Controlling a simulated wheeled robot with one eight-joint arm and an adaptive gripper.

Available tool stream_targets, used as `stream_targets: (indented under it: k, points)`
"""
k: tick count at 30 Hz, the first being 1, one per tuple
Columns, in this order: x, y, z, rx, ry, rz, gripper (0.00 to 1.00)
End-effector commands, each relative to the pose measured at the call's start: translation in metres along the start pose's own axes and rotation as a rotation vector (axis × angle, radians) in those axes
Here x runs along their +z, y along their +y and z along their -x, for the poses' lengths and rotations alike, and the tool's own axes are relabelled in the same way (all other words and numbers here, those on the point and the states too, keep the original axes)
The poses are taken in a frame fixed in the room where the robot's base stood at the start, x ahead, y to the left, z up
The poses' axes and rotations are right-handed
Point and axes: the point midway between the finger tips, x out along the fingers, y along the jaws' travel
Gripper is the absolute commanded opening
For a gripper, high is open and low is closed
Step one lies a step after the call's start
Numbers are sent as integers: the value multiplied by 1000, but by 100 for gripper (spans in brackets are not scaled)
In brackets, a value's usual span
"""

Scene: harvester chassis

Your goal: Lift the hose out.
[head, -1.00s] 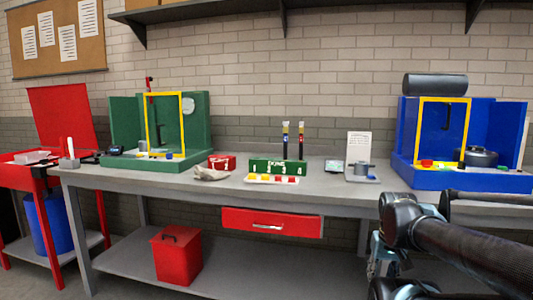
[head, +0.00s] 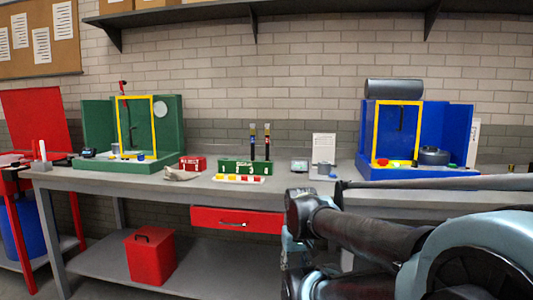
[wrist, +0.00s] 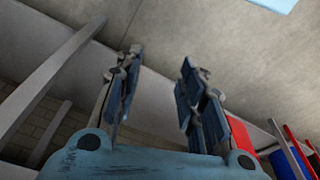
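I cannot make out a hose for certain. A dark, thin curved piece hangs inside the yellow frame (head: 376,135) of the blue chassis (head: 455,120) on the right of the bench. A similar dark strand shows inside the yellow frame (head: 153,125) of the green chassis (head: 172,125) on the left. Either could be a hose. My gripper (wrist: 160,58) is open and empty in the wrist view, its fingers wide apart. It is away from both chassis. In the head view my arm fills the lower right and my gripper's fingers cannot be made out.
The grey bench (head: 110,183) carries a red box (head: 192,164), a green box with two upright tubes (head: 236,167) and a white card (head: 324,146). A grey cylinder (head: 394,89) tops the blue chassis. Below are a red drawer (head: 236,219) and a red bin (head: 150,256). A shelf (head: 270,22) runs overhead.

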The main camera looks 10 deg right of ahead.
Motion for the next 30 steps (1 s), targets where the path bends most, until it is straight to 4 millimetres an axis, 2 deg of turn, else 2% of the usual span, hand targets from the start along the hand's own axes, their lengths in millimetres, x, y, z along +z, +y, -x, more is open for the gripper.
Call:
stream_targets:
  k: [1, 3, 5, 8, 11, 15, 20, 26, 30]
  points:
    - [5, -1, 6, -4, 11, 1, 39]
    - [2, -4, 9, -21, 16, 9, 39]
    - [-6, -9, 13, -48, 22, 21, 39]
    - [-27, -27, 22, -119, 42, 54, 39]
    - [-56, -40, 35, -210, 83, 98, 39]
    - [-105, -56, 56, -335, 171, 165, 39]
    - [-165, -63, 81, -454, 303, 233, 39]
    - [-243, -57, 113, -563, 507, 305, 39]
    - [-293, -42, 134, -605, 656, 344, 39]
